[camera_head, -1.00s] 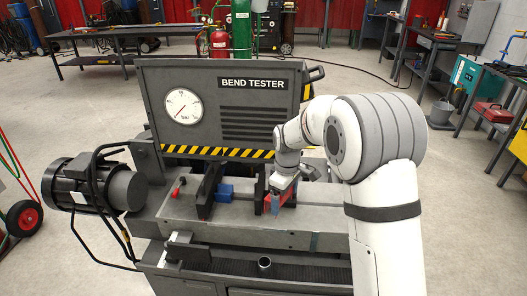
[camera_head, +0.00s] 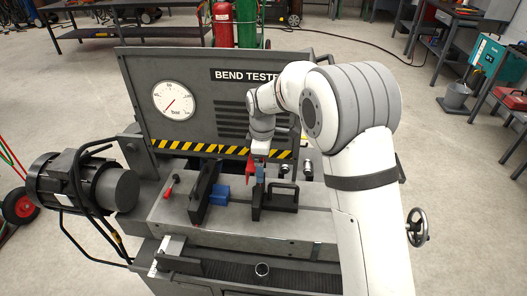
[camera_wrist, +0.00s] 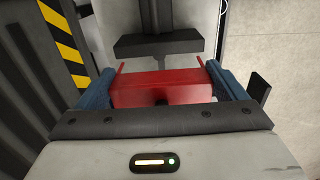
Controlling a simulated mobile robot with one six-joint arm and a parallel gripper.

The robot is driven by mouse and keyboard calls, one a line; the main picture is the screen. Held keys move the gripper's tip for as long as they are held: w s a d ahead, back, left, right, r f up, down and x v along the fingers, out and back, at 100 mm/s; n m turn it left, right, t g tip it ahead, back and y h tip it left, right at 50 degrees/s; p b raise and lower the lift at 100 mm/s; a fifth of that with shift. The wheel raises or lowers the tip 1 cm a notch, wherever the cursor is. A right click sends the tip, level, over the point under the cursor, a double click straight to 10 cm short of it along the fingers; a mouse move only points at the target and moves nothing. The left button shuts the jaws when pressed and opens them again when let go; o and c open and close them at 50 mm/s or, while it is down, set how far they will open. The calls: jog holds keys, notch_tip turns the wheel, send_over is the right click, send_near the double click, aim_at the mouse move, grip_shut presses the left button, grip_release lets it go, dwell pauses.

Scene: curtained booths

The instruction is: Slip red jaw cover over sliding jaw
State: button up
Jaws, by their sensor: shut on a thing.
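My gripper (camera_head: 257,172) is shut on the red jaw cover (camera_head: 249,167), with a blue finger on each side of it. In the wrist view, the red cover (camera_wrist: 162,88) spans the gap between the blue fingers, and two thin red arms extend away from me. The black right-hand jaw (camera_head: 275,197), with a handle, looks like the sliding jaw and stands bare on the grey bed. The cover is apart from it, just behind and left of it in the head view. A black jaw part (camera_wrist: 157,46) lies beyond the cover in the wrist view.
The left black jaw (camera_head: 203,190) has a blue block (camera_head: 219,194) on its inner side. The bend tester's upright panel (camera_head: 215,100) stands close behind my gripper. Bare bed (camera_head: 235,228) lies in front of the jaws.

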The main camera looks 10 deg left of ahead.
jog(key=shift+w, duration=0.2)
jog(key=shift+d+r, duration=0.15)
notch_tip(320, 180, down, 6)
jog(key=b, duration=0.3)
dwell(0.5)
dwell(1.1)
jog(key=shift+f+b, duration=0.8)
jog(key=shift+f, duration=1.2)
dwell(0.5)
jog(key=o, duration=0.7)
jog(key=shift+o, duration=0.2)
jog(key=shift+s, duration=0.1)
